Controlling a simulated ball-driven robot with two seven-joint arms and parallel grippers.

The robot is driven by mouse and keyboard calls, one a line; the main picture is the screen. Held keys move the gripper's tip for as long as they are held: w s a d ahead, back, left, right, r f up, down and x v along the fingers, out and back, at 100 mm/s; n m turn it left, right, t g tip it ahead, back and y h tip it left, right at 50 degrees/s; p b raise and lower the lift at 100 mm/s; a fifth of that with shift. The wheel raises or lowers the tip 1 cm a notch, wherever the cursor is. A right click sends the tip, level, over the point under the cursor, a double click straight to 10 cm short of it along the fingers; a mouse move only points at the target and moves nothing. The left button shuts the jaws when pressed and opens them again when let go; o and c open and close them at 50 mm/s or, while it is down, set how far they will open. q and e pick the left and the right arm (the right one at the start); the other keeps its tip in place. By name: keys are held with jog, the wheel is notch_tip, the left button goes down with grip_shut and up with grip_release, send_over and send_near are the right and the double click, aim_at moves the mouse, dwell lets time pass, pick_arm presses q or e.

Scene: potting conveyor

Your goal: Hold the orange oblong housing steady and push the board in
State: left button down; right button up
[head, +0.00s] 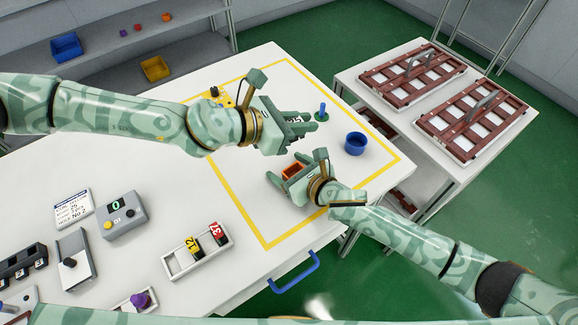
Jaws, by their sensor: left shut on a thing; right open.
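The orange oblong housing (292,171) sits inside the yellow-outlined area of the white table. My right gripper (284,168) is open, with its fingers on either side of the housing; I cannot tell whether they touch it. My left gripper (314,121) is farther back, above the table, and shut on a small dark-and-white piece (295,118). This piece may be the board; the fingers hide most of it. It is apart from the housing.
A white tray with numbered blocks (197,252) and a grey display box (121,214) are at the front left. The yellow-marked area (258,205) is clear left of the housing.

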jog(key=c, duration=1)
pick_arm(q)
jog(key=shift+d+r, duration=0.1)
jog(key=shift+d, duration=0.05)
pick_arm(e)
jog(key=shift+c, duration=0.2)
pick_arm(q)
jog(key=w+d+r+n+t+y, duration=0.2)
jog(key=w+n+t, duration=0.1)
jog(key=w, duration=0.2)
jog(key=w+a+f+n+t+y, duration=0.2)
jog(key=w+a+n+t+y, duration=0.1)
jog(key=w+a+n+y, duration=0.15)
jog(key=a+f+n+y, duration=0.1)
jog(key=a+f, duration=0.1)
jog(key=f, duration=0.3)
jog(key=a+f+n+y, duration=0.1)
jog(key=a+f, duration=0.1)
jog(key=f, duration=0.3)
jog(key=a+f+n+y, duration=0.1)
jog(key=a+f, duration=0.1)
jog(key=f, duration=0.3)
jog(key=shift+w+a+t, duration=0.2)
jog(key=shift+w+t, duration=0.15)
jog(key=shift+t, duration=0.05)
